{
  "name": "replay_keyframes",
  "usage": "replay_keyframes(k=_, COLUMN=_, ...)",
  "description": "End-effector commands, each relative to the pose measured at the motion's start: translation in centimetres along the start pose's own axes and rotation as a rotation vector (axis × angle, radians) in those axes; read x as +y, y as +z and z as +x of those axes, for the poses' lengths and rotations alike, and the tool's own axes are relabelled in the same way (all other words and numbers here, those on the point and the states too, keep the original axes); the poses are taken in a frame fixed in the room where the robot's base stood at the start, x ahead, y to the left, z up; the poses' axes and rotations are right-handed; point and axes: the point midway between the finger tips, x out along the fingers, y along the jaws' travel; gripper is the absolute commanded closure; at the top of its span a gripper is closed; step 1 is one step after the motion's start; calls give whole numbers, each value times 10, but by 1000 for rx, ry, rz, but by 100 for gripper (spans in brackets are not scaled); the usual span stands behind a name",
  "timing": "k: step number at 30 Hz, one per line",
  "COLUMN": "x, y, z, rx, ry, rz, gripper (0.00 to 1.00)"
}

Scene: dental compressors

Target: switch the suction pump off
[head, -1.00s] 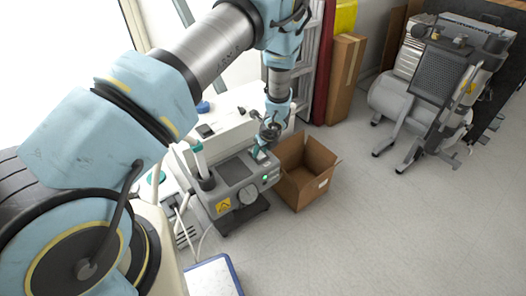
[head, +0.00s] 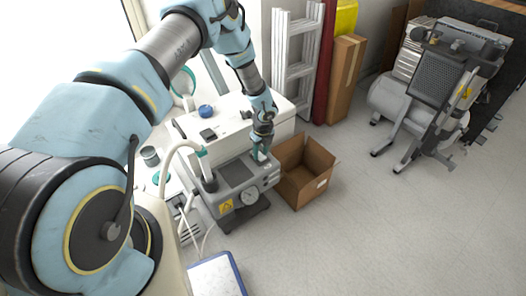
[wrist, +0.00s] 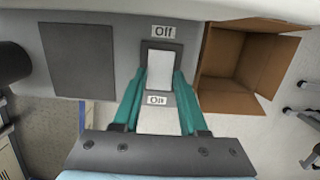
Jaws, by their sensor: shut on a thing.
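The suction pump (head: 232,172) is a grey box with a dial gauge on its front, standing low beside the white cabinet. In the wrist view its top shows a white switch (wrist: 160,68) in a dark frame, with an "Off" label at the far side and an "On" label at the near side. My gripper (wrist: 160,78) has its teal fingers on either side of the switch, shut on it. In the head view my gripper (head: 260,156) is at the pump's top right; the switch is hidden there.
An open cardboard box (head: 304,172) stands just right of the pump. A hose (head: 176,150) and cables run at its left. A white cabinet (head: 232,118) is behind it. A grey compressor (head: 430,95) stands at the far right.

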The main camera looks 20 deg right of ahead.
Motion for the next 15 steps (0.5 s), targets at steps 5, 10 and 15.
replay_keyframes(k=5, x=-4, y=-2, z=-1, rx=1, ry=-9, rz=2, gripper=100)
replay_keyframes(k=10, x=-3, y=-2, z=-1, rx=1, ry=-7, rz=1, gripper=41)
replay_keyframes(k=15, x=-2, y=-1, z=-1, rx=0, ry=-4, rz=1, gripper=28)
